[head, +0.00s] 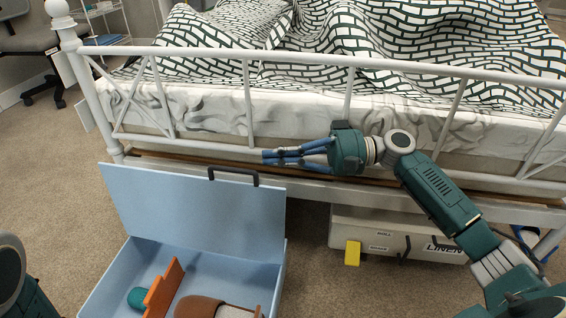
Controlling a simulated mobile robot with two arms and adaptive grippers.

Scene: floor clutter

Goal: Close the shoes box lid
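A light blue box (281,272) stands open on the carpet at the bottom left of the middle in the head view, its front cut off by the frame edge. Its lid (190,205) stands raised at the back, with a black handle (233,174) on its top edge. My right gripper (264,156) is above the lid's top edge, near the handle and apart from it as far as I can tell. Its blue fingers point left and come together at the tips, with nothing visible between them. My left gripper is out of view; only part of that arm shows at the lower left.
The box holds an orange panel (163,290), a teal item (137,298) and a brown item (198,306). A white bed frame (250,100) stands behind. A labelled linen box (345,222) and a yellow object (352,253) are under it. Carpet is clear at left.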

